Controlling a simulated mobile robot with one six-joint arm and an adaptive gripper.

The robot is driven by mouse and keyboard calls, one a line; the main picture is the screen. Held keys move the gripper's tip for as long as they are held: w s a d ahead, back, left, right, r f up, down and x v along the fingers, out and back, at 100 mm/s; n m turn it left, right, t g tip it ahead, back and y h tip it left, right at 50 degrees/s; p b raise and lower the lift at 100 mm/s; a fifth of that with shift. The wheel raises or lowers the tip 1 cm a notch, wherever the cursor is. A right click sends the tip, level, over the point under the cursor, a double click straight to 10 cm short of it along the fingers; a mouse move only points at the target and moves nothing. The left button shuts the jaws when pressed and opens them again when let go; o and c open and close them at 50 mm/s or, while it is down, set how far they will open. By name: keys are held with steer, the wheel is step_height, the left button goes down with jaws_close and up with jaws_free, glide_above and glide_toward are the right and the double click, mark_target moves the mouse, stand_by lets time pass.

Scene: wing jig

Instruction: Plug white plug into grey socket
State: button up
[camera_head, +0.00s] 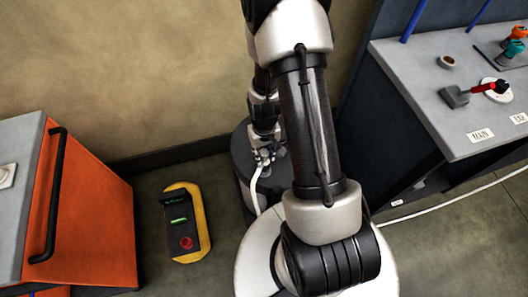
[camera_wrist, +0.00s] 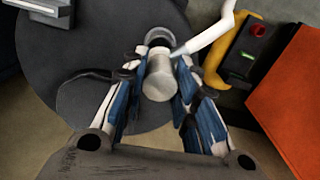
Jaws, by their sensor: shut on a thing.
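The white plug (camera_wrist: 158,82) is a pale cylinder between my gripper's fingers in the wrist view. A white cable (camera_wrist: 208,35) runs from beside it to the upper right. My gripper (camera_wrist: 160,68) is shut on the plug, with blue-and-white fingers on both sides. In the head view my gripper (camera_head: 265,155) is small and partly behind my arm, above a dark round surface, and the white cable (camera_head: 256,185) hangs below it. I cannot make out the plug itself there.
An orange cabinet (camera_head: 95,215) with a black handle stands at the left. A yellow-edged floor unit (camera_head: 187,222) with a red button lies beside it. A white cable (camera_head: 455,200) crosses the floor.

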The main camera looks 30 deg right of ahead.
steer(key=shift+f+b, duration=0.3)
steer(key=shift+f, duration=0.05)
stand_by(0.3)
steer(key=shift+f+b, duration=0.4)
steer(key=shift+f, duration=0.05)
steer(key=shift+f+b, duration=0.95)
steer(key=shift+f, duration=0.2)
stand_by(0.3)
steer(key=o, duration=1.1)
steer(key=shift+r, duration=0.15)
step_height(320, 180, up, 12)
steer(key=shift+f, duration=0.1)
